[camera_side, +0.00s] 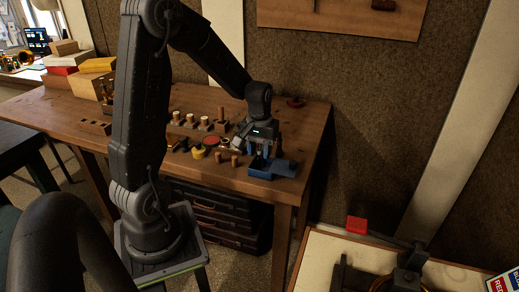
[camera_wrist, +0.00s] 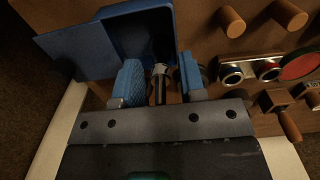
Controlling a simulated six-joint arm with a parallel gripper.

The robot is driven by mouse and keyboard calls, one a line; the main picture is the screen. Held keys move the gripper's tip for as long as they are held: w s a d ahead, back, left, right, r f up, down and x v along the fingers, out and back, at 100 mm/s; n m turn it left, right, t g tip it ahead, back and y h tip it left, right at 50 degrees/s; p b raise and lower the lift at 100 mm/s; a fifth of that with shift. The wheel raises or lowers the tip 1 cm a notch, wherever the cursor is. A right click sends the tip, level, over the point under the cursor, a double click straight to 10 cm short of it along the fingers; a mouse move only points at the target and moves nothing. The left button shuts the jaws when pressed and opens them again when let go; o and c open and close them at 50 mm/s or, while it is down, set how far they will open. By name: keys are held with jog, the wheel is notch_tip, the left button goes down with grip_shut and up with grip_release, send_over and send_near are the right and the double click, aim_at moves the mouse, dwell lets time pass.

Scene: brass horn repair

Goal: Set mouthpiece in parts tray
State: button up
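The silver mouthpiece (camera_wrist: 160,71) shows between the two blue-padded fingers of my gripper (camera_wrist: 161,78) in the wrist view, with its dark shank toward the palm. The fingers stand apart, and narrow dark gaps show on both sides of the mouthpiece. The blue parts tray (camera_wrist: 145,22) lies just beyond the fingertips at the upper left. In the side view my gripper (camera_side: 258,152) points down at the tray's back edge, near the table's right end. The blue tray (camera_side: 262,174) sits on the tabletop there. I cannot make out the mouthpiece in the side view.
Wooden pegs (camera_side: 234,160) and a yellow-based part (camera_side: 198,152) stand left of the tray. The table's right edge is close to the tray.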

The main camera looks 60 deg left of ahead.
jog(key=shift+o, duration=0.4)
jog(key=shift+r, duration=0.1)
notch_tip(320, 180, up, 12)
jog(key=shift+f, duration=0.1)
jog(key=s+d+r+m+t, duration=0.1)
jog(key=s+d+m, duration=0.3)
jog(key=d, duration=0.5)
jog(key=s+d+r+m+t, duration=0.2)
jog(key=s+d+m+t, duration=0.2)
jog(key=s+d, duration=0.3)
jog(key=d+m, duration=0.1)
jog(key=d, duration=0.2)
jog(key=shift+s+d+r+t, duration=0.25)
jog(key=shift+t, duration=0.05)
